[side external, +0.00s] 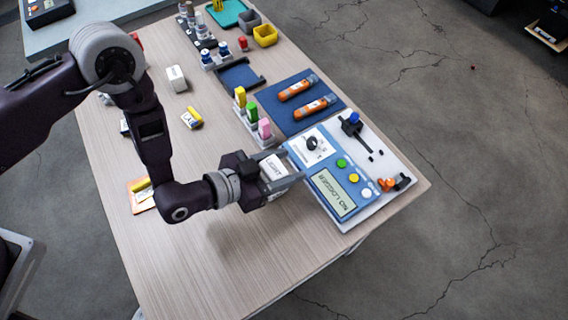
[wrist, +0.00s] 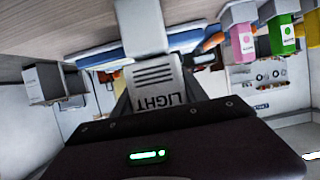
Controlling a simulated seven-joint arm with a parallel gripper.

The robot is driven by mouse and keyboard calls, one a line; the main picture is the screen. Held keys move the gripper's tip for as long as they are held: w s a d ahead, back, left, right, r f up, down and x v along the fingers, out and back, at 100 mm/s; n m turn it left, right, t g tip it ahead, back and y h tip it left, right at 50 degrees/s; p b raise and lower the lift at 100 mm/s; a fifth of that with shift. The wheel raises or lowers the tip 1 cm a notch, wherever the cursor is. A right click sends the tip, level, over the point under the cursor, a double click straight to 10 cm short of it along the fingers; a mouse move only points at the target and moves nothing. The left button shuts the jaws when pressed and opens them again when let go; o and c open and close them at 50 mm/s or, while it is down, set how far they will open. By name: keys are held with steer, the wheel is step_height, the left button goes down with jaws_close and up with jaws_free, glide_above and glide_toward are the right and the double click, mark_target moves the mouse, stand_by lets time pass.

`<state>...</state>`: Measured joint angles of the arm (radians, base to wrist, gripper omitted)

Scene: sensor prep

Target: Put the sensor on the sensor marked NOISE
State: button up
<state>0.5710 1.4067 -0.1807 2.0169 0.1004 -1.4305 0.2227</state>
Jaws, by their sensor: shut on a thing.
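My gripper (side external: 291,166) is shut on a white block (side external: 274,167) over the table, just left of the blue panel. In the wrist view this white block (wrist: 160,82) carries the word LIGHT, upside down, and some dark lines. A yellow block (side external: 240,96), a green block (side external: 252,112) and a pink block (side external: 264,128) stand in a row on a pale holder. The pink block (wrist: 242,42) and green block (wrist: 283,36) also show in the wrist view. I cannot read NOISE on anything in view.
The panel (side external: 333,190) has a dial, coloured buttons and a display reading NO LOGGER. A blue mat (side external: 285,122) with two orange tubes lies behind it. A white box (side external: 177,78) and a yellow-and-white item (side external: 192,117) lie left. The table's front left is mostly clear.

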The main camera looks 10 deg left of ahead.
steer(key=o, duration=1.4)
steer(key=shift+f, duration=0.15)
steer(key=shift+r, duration=0.2)
steer(key=v, duration=1.2)
